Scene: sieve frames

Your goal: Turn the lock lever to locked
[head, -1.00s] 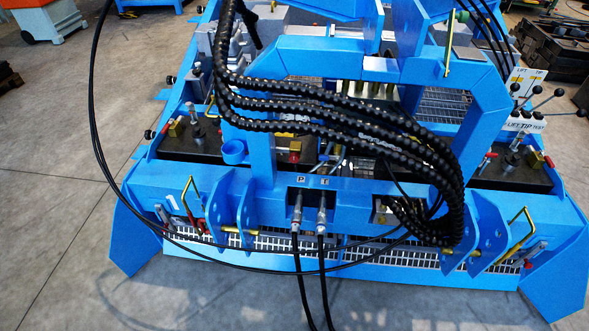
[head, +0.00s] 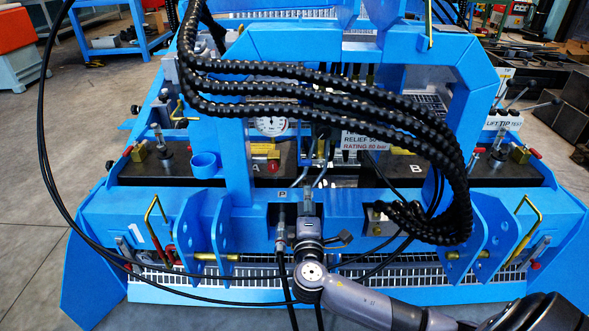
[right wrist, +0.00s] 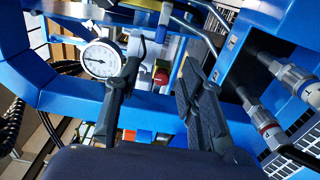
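No part is clearly marked as the lock lever, so I cannot tell which it is. A small red-topped part (right wrist: 161,75) shows between my fingers in the right wrist view, beyond them. Red-handled valves sit on the left block (head: 137,155) and the right block (head: 534,153) of the blue frame. My right gripper (head: 308,192) is in front of the central port plate, beside the P hose coupling (head: 280,228). In the right wrist view its two fingers (right wrist: 160,84) stand apart with nothing seen held. My left gripper is not in view.
A round gauge (head: 270,125) sits behind the frame and shows in the right wrist view (right wrist: 101,59). Thick black hoses (head: 330,100) arch across the middle. Thin black cables (head: 45,130) loop at left. Hose couplings (right wrist: 290,72) stand close at right of my fingers.

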